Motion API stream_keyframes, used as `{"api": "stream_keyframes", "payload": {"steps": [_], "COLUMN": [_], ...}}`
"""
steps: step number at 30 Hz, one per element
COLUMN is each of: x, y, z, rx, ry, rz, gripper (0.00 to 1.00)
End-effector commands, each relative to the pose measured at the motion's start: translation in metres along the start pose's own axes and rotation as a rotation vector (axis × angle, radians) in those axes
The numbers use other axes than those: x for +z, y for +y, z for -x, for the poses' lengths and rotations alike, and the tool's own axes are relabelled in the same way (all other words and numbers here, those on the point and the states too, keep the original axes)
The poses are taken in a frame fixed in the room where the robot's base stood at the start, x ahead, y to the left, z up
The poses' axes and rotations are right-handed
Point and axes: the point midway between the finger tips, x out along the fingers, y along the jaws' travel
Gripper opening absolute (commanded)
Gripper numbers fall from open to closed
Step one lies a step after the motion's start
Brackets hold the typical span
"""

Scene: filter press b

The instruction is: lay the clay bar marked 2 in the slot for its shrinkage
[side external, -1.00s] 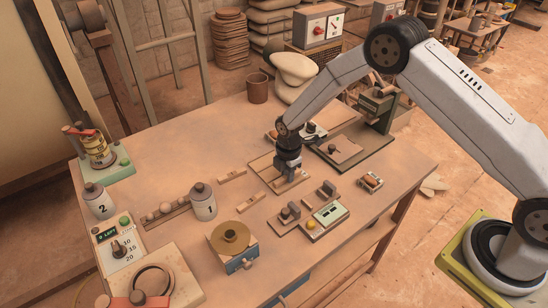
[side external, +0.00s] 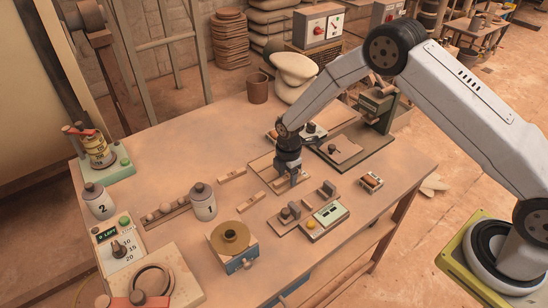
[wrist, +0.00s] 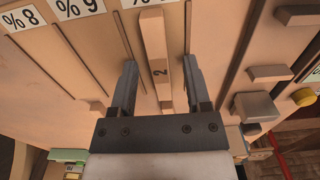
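The clay bar marked 2 (wrist: 156,50) is a long tan bar in the wrist view, lying lengthwise on the wooden slot board (wrist: 88,55). It lies below the third, partly cut-off % label, to the right of the labels 8 and 9. My gripper (wrist: 160,75) is open, with one finger on each side of the bar and a visible gap on both sides. Whether the bar is fully down in its slot I cannot tell. In the side view my gripper (side external: 291,181) is low over the slot board (side external: 262,166), and the bar is not clearly visible there.
A small device with a green display (side external: 327,213) and a yellow button stands in front of my gripper. A green-based press (side external: 376,110) stands behind to the right. Small wooden pieces (side external: 232,175) lie to the left.

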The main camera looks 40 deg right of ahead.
Motion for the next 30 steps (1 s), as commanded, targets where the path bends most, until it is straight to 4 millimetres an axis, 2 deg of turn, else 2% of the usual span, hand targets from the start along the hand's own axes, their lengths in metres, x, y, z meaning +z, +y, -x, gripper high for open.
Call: {"api": "stream_keyframes", "payload": {"steps": [11, 16, 30], "x": [0.0, 0.0, 0.0], "y": [0.0, 0.0, 0.001], "z": [0.001, 0.008, 0.059], "rx": [0.0, 0.001, 0.003], "ry": [0.0, 0.0, 0.0], "rz": [0.0, 0.0, 0.0], "gripper": [0.65, 0.65, 0.65]}}
